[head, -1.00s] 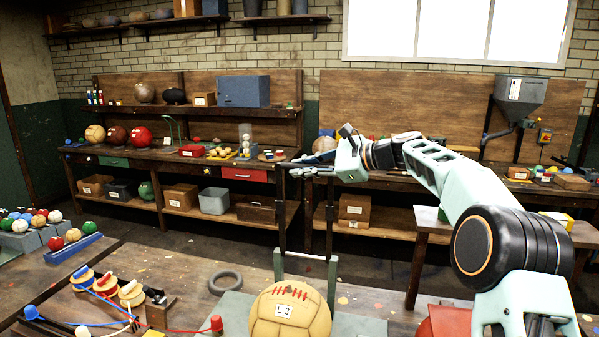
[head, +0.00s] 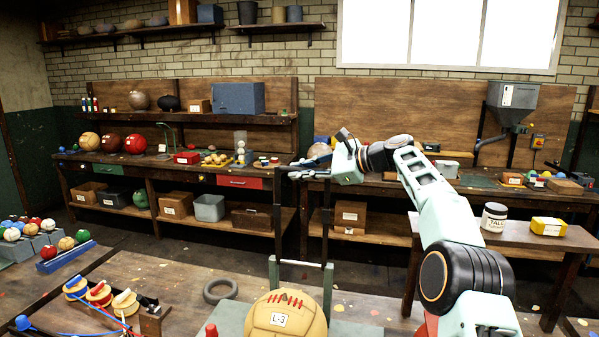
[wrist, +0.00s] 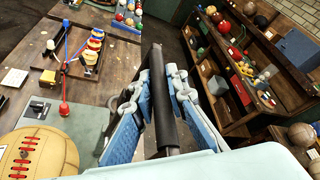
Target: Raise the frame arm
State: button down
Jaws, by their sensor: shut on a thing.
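The frame arm shows in the head view as dark upright rods (head: 277,225) above short green posts joined by a pale crossbar (head: 300,263). My gripper (head: 305,172) is at the top of these rods. In the wrist view my gripper (wrist: 160,100) has its blue-padded fingers on both sides of a dark bar (wrist: 165,125) of the frame arm and is shut on it. A tan laced ball (head: 286,315) marked L-3 sits in front of the frame, and it also shows in the wrist view (wrist: 40,155). The far ends of the bar are partly hidden.
The bench holds a dark ring (head: 220,290), coloured discs (head: 98,292) and a red knob (head: 211,330) near the ball. A side table at right carries a white jar (head: 494,217) and a yellow box (head: 548,227). Shelves with balls and boxes stand behind.

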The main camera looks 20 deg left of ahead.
dwell(0.3)
jog(key=c, duration=1.9)
grip_release()
jog(key=shift+d, duration=0.1)
jog(key=v, duration=1.1)
jog(key=shift+d+r, duration=0.15)
jog(key=shift+d, duration=0.2)
jog(key=shift+s, duration=0.1)
